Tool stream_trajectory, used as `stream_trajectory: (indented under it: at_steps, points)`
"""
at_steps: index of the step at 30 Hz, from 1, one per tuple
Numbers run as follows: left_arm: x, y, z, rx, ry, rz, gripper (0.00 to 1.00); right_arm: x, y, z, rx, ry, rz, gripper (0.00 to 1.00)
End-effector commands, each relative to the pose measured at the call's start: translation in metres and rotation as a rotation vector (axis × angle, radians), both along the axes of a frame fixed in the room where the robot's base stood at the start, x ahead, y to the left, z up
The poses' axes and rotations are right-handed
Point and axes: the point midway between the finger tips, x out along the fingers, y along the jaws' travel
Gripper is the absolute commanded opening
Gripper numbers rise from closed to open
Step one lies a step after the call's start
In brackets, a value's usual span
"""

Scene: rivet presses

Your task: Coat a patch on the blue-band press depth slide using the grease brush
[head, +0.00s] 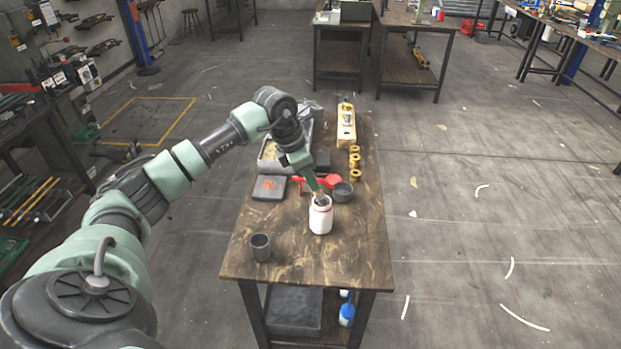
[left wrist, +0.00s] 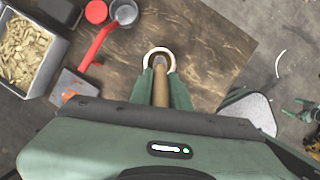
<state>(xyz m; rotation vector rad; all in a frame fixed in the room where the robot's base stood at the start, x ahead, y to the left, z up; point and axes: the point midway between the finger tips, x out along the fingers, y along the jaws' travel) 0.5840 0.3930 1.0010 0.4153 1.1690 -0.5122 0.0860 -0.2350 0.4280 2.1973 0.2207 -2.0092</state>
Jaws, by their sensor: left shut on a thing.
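My left gripper (head: 319,194) is over the white jar (head: 320,217) on the wooden table. In the left wrist view its green fingers (left wrist: 162,92) are shut on the wooden handle of the brush (left wrist: 160,88). The handle points down at the jar's open mouth, whose pale rim (left wrist: 158,52) shows in that view. The brush's bristle end is hidden, so I cannot tell how deep it sits. I cannot make out a blue-band press or its depth slide.
A dark cup (head: 260,247) stands front left and a dark bowl (head: 343,192) behind the jar. A red-handled tool (left wrist: 98,45) lies nearby. The table's front right is clear.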

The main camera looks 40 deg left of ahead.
Motion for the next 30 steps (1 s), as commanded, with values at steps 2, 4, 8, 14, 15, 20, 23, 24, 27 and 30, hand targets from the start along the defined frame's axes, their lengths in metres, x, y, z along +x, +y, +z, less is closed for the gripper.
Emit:
stream_trajectory:
  at_steps: [2,4,8,14,15,20,23,24,27,30]
  points:
    - [0.000,0.000,0.000,-0.001,-0.001,0.000,0.00,0.000,0.000,0.000,0.000,0.000,0.000,0.81]
    - [0.000,0.000,-0.001,0.000,0.000,0.000,0.00,0.000,0.000,-0.001,0.000,0.000,0.000,0.81]
    - [0.000,0.000,-0.002,0.000,0.000,0.000,0.00,0.000,0.000,-0.002,0.000,-0.001,0.000,0.81]
    - [0.000,0.000,-0.005,0.000,0.000,0.000,0.00,0.001,0.000,-0.004,0.000,-0.001,0.000,0.81]
    - [0.000,0.000,-0.005,0.000,0.000,0.000,0.00,0.001,0.000,-0.004,0.000,-0.001,0.000,0.81]
    - [0.000,0.000,-0.007,0.000,0.000,0.000,0.00,0.001,0.000,-0.006,0.000,-0.002,0.000,0.81]
    - [0.000,0.000,-0.009,0.000,0.000,0.000,0.00,0.001,0.000,-0.006,0.000,-0.002,0.000,0.81]
    - [0.000,0.000,-0.009,0.000,0.000,0.000,0.00,0.001,0.000,-0.007,0.000,-0.002,0.000,0.81]
    - [0.000,0.000,-0.010,0.000,0.000,0.000,0.00,0.001,0.000,-0.008,0.000,-0.002,0.000,0.81]
    - [0.000,0.000,-0.011,0.000,0.000,0.000,0.00,0.002,0.000,-0.009,0.001,-0.003,0.000,0.81]
